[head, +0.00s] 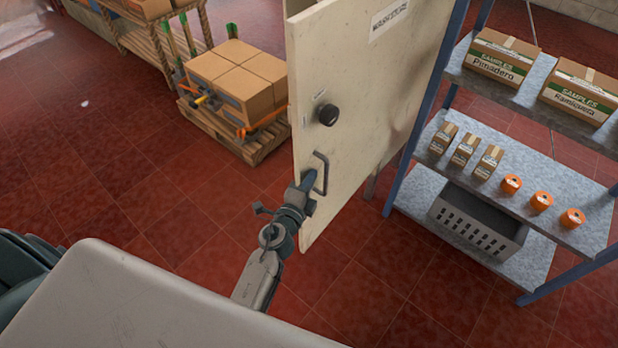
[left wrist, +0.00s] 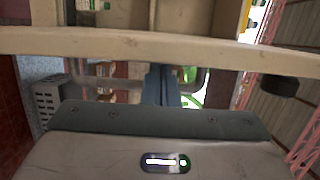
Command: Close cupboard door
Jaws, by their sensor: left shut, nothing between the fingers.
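The off-white cupboard door (head: 365,95) stands open in the middle of the head view, with a label near its top. A dark round knob (head: 328,115) and a dark bar handle (head: 322,174) sit near its free edge. My left gripper (head: 309,184) is shut right beside the handle, near the door's edge; I cannot tell whether it touches. In the left wrist view, the fingers (left wrist: 160,86) point at the pale door edge (left wrist: 130,41), and the knob (left wrist: 278,87) shows at right. My right gripper is not in view.
A blue-framed shelf rack (head: 440,185) with sample boxes, small cartons, orange rolls and a grey crate (head: 478,220) stands right of the door. A pallet with cardboard boxes (head: 240,75) is behind left. Red tiled floor (head: 150,170) lies clear at left.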

